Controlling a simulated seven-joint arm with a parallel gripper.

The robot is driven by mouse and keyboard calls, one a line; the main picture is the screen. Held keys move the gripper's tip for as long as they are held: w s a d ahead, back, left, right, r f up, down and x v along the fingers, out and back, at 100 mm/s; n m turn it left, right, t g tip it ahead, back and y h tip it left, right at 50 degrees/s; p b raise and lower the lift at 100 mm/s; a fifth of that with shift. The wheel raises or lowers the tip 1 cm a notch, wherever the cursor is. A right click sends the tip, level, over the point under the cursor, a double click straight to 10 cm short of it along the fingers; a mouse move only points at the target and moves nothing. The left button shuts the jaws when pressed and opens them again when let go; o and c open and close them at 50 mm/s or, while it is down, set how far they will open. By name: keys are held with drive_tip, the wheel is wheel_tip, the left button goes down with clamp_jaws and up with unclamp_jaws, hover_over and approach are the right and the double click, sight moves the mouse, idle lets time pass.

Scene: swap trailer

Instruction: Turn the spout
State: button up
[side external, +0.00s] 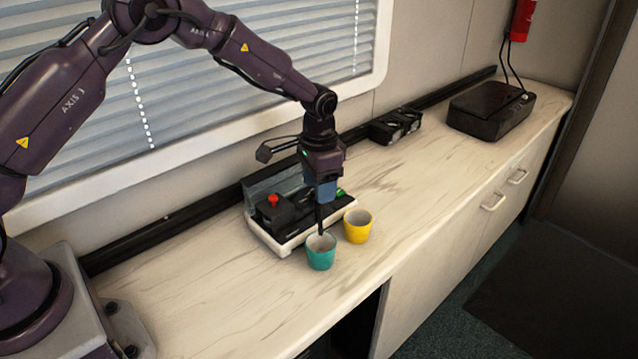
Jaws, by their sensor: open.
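I cannot make out a spout clearly; my gripper and wrist cover part of the small black and white machine (268,226), where it may be. The machine has a red knob on top and stands on the counter near the window wall. My gripper (320,226) points down in front of the machine, with its dark fingers at or just above the rim of a teal cup (321,258). The picture does not show whether they touch the cup. The gripper is open, and I see nothing held in it.
A yellow cup (358,227) stands close to the right of the teal cup. A black device (396,126) and a black box (491,110) with cables sit farther along the counter (440,185). The counter's right part is mostly clear. Window blinds (210,100) rise behind.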

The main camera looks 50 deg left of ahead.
wheel_tip(320, 180, up, 13)
idle(0.4)
drive_tip(key=s+r+n+t, duration=0.1)
drive_tip(key=s+r, duration=0.4)
drive_tip(key=s, duration=1)
drive_tip(key=s+a+r+n+t, duration=0.1)
drive_tip(key=s+r+t, duration=0.3)
drive_tip(key=s, duration=1.1)
wheel_tip(320, 180, up, 2)
drive_tip(key=shift+a+r+n+t, duration=0.15)
drive_tip(key=shift+n+t, duration=0.15)
drive_tip(key=shift+n, duration=0.5)
